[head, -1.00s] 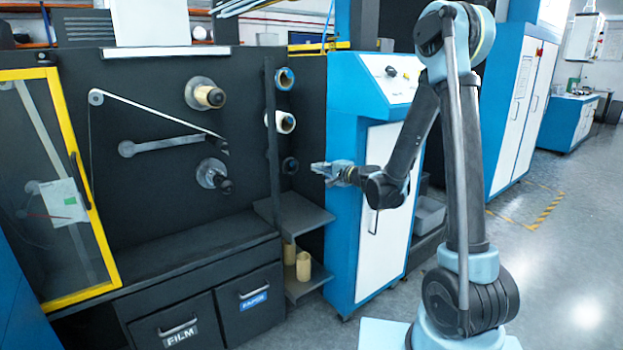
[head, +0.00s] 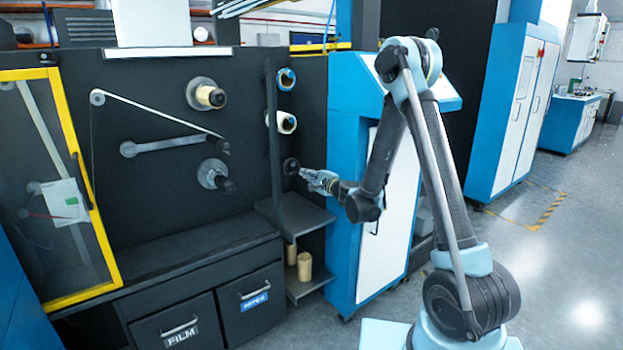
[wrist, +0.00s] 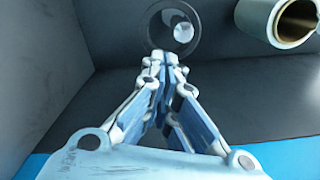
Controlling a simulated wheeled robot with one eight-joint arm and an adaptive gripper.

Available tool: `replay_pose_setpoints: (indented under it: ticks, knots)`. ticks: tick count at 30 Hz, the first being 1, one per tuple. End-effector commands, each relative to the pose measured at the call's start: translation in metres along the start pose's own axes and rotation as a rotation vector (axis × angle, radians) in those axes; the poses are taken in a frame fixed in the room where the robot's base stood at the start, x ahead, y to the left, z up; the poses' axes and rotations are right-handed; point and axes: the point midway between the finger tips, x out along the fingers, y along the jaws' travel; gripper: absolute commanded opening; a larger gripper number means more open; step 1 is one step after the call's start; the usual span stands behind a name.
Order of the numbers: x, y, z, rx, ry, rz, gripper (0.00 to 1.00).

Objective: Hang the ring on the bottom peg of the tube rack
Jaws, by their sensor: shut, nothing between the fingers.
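The tube rack (head: 271,150) is a dark upright frame with pegs on its right side. A dark ring (head: 290,166) shows at its bottom peg. In the wrist view the dark ring (wrist: 153,30) surrounds the peg's pale round end (wrist: 183,32); the ring's lower edge is partly behind my fingertips. I cannot tell how far along the peg it sits. My gripper (head: 303,172) is shut and empty, just right of the bottom peg. In the wrist view my gripper (wrist: 165,57) has its fingertips together, below the peg end; I cannot tell whether they touch the ring.
A cream roll (head: 287,122) is on the middle peg and a blue-ended roll (head: 285,78) on the top peg. The cream roll (wrist: 277,20) is at upper right in the wrist view. A grey shelf (head: 305,218) lies below; a cream tube (head: 304,266) stands lower. A blue cabinet (head: 345,200) is right.

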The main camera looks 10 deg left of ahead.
Motion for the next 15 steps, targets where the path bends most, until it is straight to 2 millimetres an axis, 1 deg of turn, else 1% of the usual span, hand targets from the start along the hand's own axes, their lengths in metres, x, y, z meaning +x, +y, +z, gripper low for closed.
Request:
replay_pose_setpoints:
  ticks: [6, 15]
  knots:
    - [0.018, 0.000, 0.000, 0.000, 0.000, 0.000, 0.00]
    - [0.040, 0.000, 0.000, 0.000, 0.001, 0.000, 0.00]
